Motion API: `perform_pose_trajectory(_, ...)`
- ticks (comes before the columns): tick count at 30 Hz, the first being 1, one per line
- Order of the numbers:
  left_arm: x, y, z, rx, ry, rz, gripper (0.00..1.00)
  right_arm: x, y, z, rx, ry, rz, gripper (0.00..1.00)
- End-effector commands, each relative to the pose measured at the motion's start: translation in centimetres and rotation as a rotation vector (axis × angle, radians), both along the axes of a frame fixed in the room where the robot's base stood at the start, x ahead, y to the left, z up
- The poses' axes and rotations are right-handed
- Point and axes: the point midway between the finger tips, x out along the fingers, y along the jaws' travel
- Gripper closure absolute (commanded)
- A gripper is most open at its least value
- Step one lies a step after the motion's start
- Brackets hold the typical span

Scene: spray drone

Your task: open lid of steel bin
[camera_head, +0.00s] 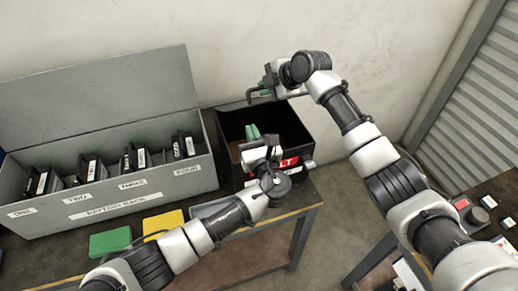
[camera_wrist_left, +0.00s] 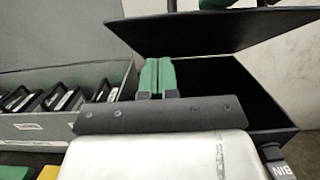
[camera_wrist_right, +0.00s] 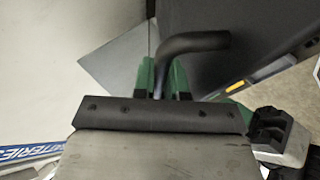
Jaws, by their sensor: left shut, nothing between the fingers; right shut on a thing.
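The black steel bin (camera_head: 227,150) stands right of the battery rack, with a red label on its front. Its inside shows in the head view. The dark lid (camera_wrist_left: 220,32) is raised at the back of the opening in the left wrist view. My right gripper (camera_head: 268,88) is above the bin's back, shut on the lid's black bent handle (camera_wrist_right: 196,43). My left gripper (camera_head: 253,132) is shut and empty, its green fingertips (camera_wrist_left: 157,75) over the bin's opening. My left wrist hides part of the bin's front.
A grey battery rack (camera_head: 120,205) with its cover up and several black batteries stands at left. A green pad (camera_head: 110,242) and a yellow pad (camera_head: 163,224) lie in front of it. A wall is close behind. A second table (camera_head: 490,190) with small items is at right.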

Motion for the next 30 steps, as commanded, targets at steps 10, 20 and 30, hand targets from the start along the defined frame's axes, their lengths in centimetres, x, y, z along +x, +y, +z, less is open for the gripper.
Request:
perform_pose_trajectory(10, 2.2, 0.7, 3.1, 0.0, 0.0, 0.0, 1.0, 0.0, 0.0, 0.0, 0.001, -0.001, 0.0, 1.0)
perform_pose_trajectory(20, 2.2, 0.7, 3.2, 0.0, 0.001, 0.0, 1.0, 0.0, 0.0, 0.0, 0.0, -0.001, -0.001, 1.0)
perform_pose_trajectory(30, 3.2, 1.1, 4.9, -0.001, -0.003, 0.0, 1.0, -0.1, 0.0, -0.1, -0.002, 0.004, 0.0, 1.0)
